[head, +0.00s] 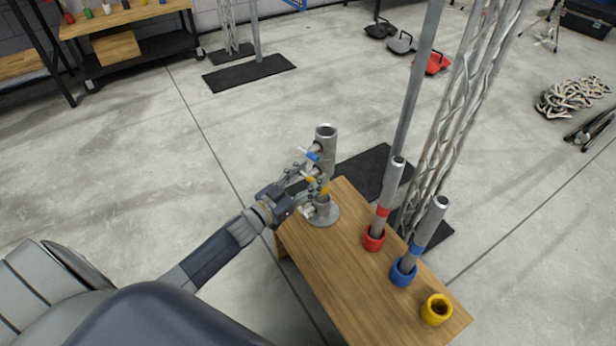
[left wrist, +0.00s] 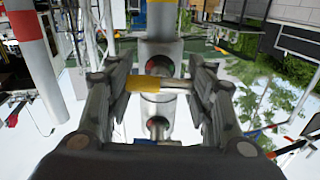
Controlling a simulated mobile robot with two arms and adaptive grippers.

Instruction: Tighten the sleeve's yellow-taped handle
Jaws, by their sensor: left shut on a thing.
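The grey metal sleeve (head: 326,140) stands upright on a round base plate (head: 322,216) at the far left corner of the wooden table. A blue-taped handle (head: 313,156) sticks out from its upper part. The yellow-taped handle (head: 325,190) is lower and partly hidden by my gripper. My left gripper (head: 312,181) is at the sleeve's left side, shut on this handle. In the left wrist view the yellow tape (left wrist: 145,84) lies across between the two fingers, in front of the sleeve's metal. My right gripper is not in view.
On the wooden table (head: 345,265), a red-taped tube (head: 389,190) stands in a red cup (head: 373,239) and a blue-taped tube (head: 425,230) in a blue cup (head: 403,273). A yellow cup (head: 436,310) is empty. A metal truss (head: 462,100) rises behind the table.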

